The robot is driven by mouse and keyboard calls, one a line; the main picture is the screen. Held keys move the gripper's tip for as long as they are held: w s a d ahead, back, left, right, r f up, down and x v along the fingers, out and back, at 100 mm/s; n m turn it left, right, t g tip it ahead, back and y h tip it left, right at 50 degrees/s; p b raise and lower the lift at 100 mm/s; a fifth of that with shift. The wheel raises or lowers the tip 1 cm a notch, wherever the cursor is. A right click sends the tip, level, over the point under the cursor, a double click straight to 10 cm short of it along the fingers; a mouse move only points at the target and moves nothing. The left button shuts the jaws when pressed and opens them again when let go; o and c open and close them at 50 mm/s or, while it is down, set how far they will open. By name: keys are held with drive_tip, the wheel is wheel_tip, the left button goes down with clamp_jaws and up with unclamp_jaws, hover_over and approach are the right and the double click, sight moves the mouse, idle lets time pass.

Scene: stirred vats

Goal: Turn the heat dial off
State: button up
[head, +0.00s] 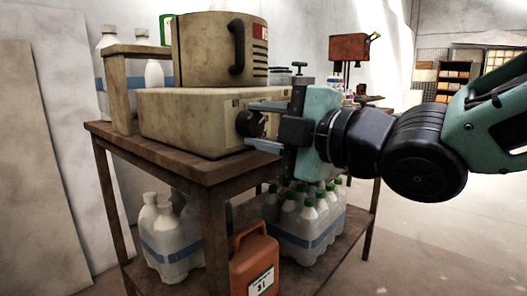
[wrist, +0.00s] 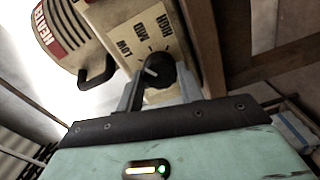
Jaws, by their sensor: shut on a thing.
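The heat dial (head: 247,123) is a round black knob on the front of the beige heater base (head: 180,125). In the wrist view the dial (wrist: 160,72) has a pale pointer mark and sits below a panel (wrist: 145,38) lettered LOW, MED and HIGH. I cannot tell exactly which setting the pointer marks. My gripper (head: 257,125) is level with the dial and shut on it, with one finger on each side in the wrist view (wrist: 158,88). The fingers hide part of the dial's rim.
A beige vat (head: 205,50) with a black handle stands on the heater base, on a wooden bench (head: 180,165). Below are wrapped white bottles (head: 170,240) and an orange canister (head: 253,262). Open floor (head: 430,240) lies to the right.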

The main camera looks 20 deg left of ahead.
drive_tip(key=n+b, duration=0.3)
drive_tip(key=b, duration=0.1)
drive_tip(key=n+b, duration=0.2)
drive_tip(key=shift+f+n, duration=0.3)
drive_tip(key=shift+f, duration=0.05)
drive_tip(key=n+b, duration=0.4)
drive_tip(key=shift+r, duration=0.1)
drive_tip(key=shift+r+n+b, duration=0.1)
drive_tip(key=shift+n+b, duration=0.65)
drive_tip(key=shift+n, duration=0.15)
drive_tip(key=o, duration=1)
drive_tip(key=shift+d+r, duration=0.1)
